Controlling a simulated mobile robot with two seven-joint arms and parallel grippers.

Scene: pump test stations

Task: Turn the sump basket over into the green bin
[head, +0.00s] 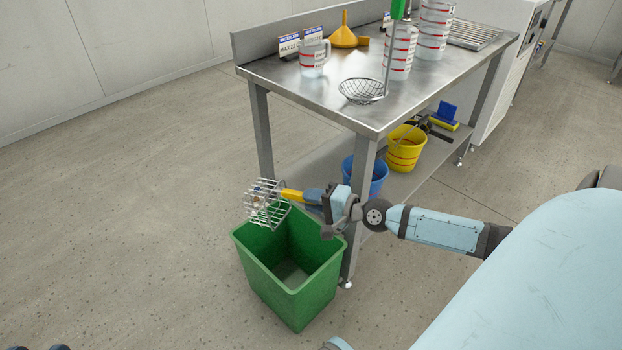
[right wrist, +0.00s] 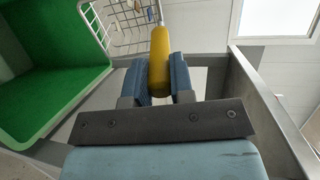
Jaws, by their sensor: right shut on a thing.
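The sump basket (head: 266,203) is a wire basket with a yellow handle (head: 292,195). It is in the air over the back left rim of the green bin (head: 318,285), and something small and pale shows inside it. My right gripper (head: 308,196) is shut on the yellow handle. In the right wrist view the handle (right wrist: 160,62) sits between the blue fingers, with the basket (right wrist: 118,22) beyond and the green bin (right wrist: 45,70) at the left. The visible part of the bin's floor looks empty. My left gripper is not clearly in view.
A steel table (head: 335,92) stands behind the bin, its front leg (head: 359,215) close to the bin's right side. It carries jugs, a yellow funnel (head: 344,36) and a wire strainer (head: 361,90). A blue bucket (head: 366,176) and yellow bucket (head: 404,150) sit below. Floor left of the bin is clear.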

